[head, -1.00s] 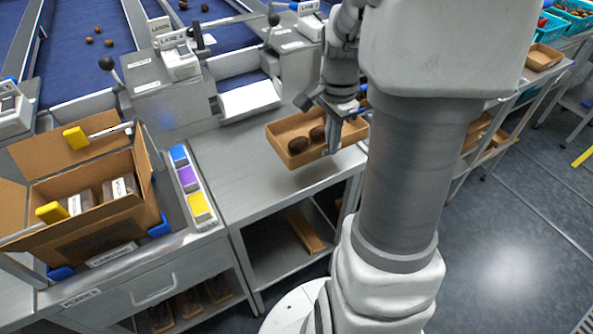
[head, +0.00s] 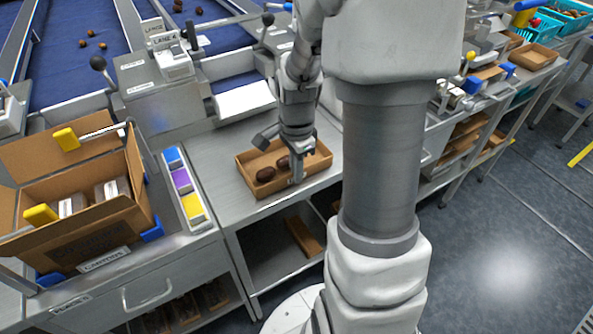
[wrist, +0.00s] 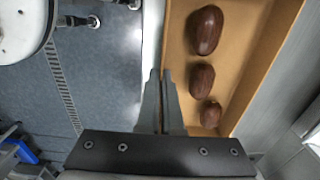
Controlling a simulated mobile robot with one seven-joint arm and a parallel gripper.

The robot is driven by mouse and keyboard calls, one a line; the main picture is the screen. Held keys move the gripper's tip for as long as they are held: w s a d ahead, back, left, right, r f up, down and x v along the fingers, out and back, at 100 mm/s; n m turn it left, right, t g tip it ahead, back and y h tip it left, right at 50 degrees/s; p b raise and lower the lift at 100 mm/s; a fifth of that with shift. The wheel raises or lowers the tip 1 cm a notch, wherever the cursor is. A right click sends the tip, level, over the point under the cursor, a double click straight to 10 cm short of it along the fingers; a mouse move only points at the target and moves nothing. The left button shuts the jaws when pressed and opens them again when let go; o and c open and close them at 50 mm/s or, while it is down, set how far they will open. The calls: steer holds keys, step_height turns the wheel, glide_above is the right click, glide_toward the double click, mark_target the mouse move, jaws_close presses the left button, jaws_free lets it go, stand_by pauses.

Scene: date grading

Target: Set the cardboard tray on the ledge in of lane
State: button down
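The open cardboard tray (head: 272,187) is at the steel ledge (head: 207,150), in front of a lane's white chute (head: 243,101). It looks level and its front side is near the ledge's front edge. I cannot tell whether it touches the surface. It holds dark brown dates (head: 266,173); three show in the wrist view (wrist: 206,30). My gripper (head: 296,172) points down at the tray's front wall. In the wrist view my gripper's fingers (wrist: 162,85) are close together on the wall of the tray (wrist: 240,60).
A colour-marked strip (head: 184,185) and a large open carton (head: 85,215) with packs inside stand to the left. Lane housings with knobbed levers (head: 99,63) stand behind. A lower shelf (head: 270,255) holds a flat cardboard piece. The ledge left of the tray is clear.

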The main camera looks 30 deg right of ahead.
steer(key=shift+f, duration=0.15)
steer(key=c, duration=1.5)
jaws_free()
steer(key=shift+c, duration=0.2)
steer(key=o, duration=0.5)
steer(key=shift+c, duration=0.2)
